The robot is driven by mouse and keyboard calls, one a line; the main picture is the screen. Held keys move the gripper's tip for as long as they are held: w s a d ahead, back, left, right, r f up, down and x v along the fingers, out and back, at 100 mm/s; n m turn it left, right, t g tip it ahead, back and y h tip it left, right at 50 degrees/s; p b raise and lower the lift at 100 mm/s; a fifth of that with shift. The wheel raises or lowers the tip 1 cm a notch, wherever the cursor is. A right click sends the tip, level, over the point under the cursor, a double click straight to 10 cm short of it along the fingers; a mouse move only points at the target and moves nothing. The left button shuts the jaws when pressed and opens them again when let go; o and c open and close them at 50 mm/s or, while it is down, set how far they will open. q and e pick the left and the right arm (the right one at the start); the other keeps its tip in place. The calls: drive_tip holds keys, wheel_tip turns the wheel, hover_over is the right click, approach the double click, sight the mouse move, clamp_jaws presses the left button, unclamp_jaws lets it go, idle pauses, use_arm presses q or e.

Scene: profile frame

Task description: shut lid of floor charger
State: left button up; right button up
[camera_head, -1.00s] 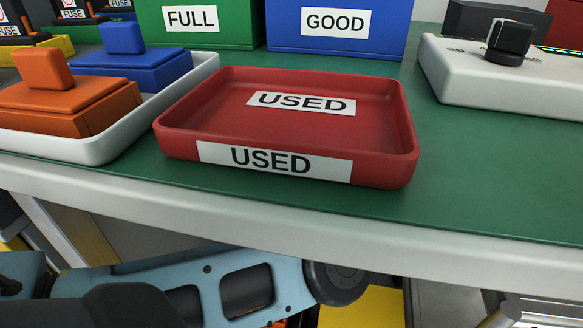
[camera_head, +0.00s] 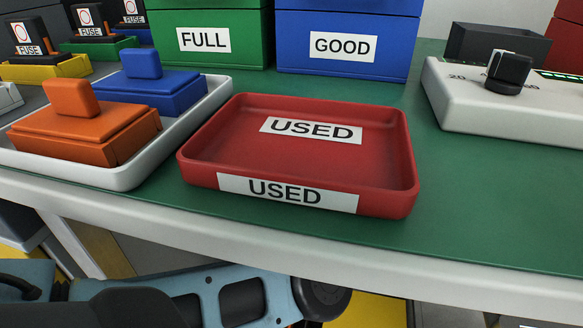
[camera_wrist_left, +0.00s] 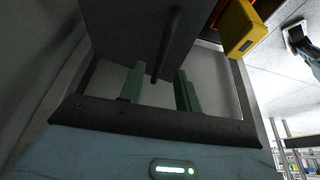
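In the left wrist view, a dark grey flat panel (camera_wrist_left: 135,30) with a thin dark bar (camera_wrist_left: 168,48) fills the upper middle. It may be the charger's lid with its handle, but I cannot tell for sure. My left gripper (camera_wrist_left: 158,90) has its two green fingers apart, with the bar's lower end showing between them; I cannot tell whether it touches. In the head view only a blue link of my arm shows, below the table edge. The floor charger cannot be made out there. My right gripper is in neither view.
A yellow box-like part (camera_wrist_left: 238,27) is right of the panel. On the green table (camera_head: 470,215) are a red USED tray (camera_head: 400,205), a white tray (camera_head: 125,180) with orange and blue blocks, green and blue boxes (camera_head: 345,70), and a white device (camera_head: 450,105).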

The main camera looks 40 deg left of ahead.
use_arm(q)
drive_tip(key=shift+b+x, duration=1.25)
drive_tip(key=shift+x, duration=0.35)
drive_tip(key=shift+s+a, duration=0.1)
drive_tip(key=shift+a, duration=0.05)
drive_tip(key=shift+c, duration=0.5)
clamp_jaws()
